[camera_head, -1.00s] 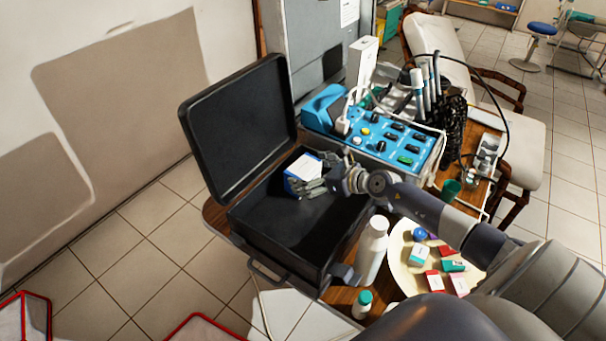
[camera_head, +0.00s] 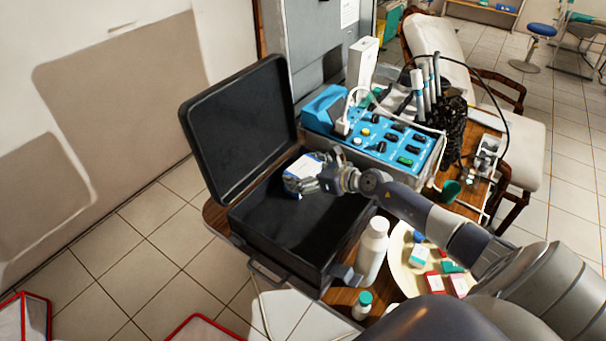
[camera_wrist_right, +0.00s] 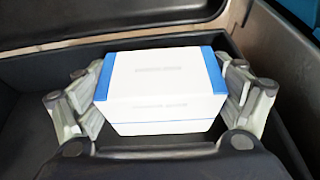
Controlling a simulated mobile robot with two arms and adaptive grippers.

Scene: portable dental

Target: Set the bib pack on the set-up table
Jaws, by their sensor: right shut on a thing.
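The bib pack (camera_head: 303,171) is a white box with blue ends. My right gripper (camera_head: 305,186) is shut on it, inside or just over the open black case (camera_head: 250,222). In the right wrist view, the pack (camera_wrist_right: 160,85) sits between the two fingers of the right gripper (camera_wrist_right: 165,100), one at each blue end. I cannot tell whether the pack touches the case floor. The set-up table (camera_head: 345,297) is wooden and shows beneath and beside the case. My left gripper is not in view.
The case's raised lid (camera_head: 240,130) stands at the left. A blue control unit (camera_head: 375,135) is behind the case. A white bottle (camera_head: 373,250), a small green-capped bottle (camera_head: 362,306) and a round tray (camera_head: 400,270) with small boxes crowd the right side.

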